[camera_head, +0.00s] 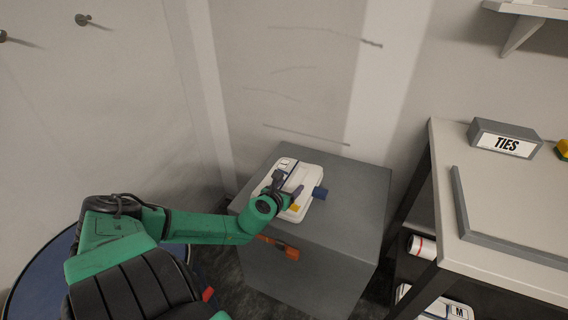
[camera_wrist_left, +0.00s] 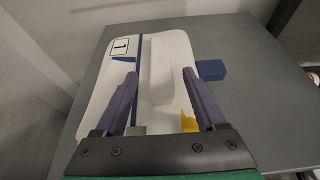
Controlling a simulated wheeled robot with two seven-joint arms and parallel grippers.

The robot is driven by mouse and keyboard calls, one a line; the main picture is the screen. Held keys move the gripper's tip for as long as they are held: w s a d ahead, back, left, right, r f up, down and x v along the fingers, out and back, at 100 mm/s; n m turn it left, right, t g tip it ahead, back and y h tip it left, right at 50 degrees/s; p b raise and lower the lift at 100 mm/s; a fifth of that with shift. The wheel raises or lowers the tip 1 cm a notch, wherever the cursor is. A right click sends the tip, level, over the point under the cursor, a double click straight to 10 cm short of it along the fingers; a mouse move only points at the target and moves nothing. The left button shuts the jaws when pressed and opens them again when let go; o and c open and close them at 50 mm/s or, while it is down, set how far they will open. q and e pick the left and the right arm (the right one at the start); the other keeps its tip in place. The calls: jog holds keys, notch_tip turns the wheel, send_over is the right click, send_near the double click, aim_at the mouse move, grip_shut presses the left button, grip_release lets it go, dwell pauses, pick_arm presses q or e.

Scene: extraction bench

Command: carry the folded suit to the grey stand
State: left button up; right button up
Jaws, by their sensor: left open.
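The folded suit (camera_head: 307,172) is a flat white bundle with a dark blue stripe and a small label. It lies on top of the grey stand (camera_head: 352,195). In the left wrist view the suit (camera_wrist_left: 165,75) fills the middle, with a blue tab (camera_wrist_left: 211,70) sticking out at its right and a yellow patch near the fingers. My left gripper (camera_head: 288,190) is over the suit's near part; in the wrist view its purple fingers (camera_wrist_left: 158,85) are apart, with white suit surface between them. Whether the fingers touch the suit is unclear. My right gripper is not in view.
A bench (camera_head: 510,215) at the right carries a grey TIES block (camera_head: 503,139) and a raised grey edge strip (camera_head: 500,250). Below it are a white roll (camera_head: 421,246) and another white bundle marked M (camera_head: 455,311). A round blue surface (camera_head: 40,275) is at lower left.

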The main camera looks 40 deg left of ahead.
pick_arm(q)
jog(key=p+v, duration=0.2)
jog(key=v, duration=0.2)
jog(key=shift+r, duration=0.2)
jog(key=shift+s+d, duration=0.2)
jog(key=shift+s, duration=0.15)
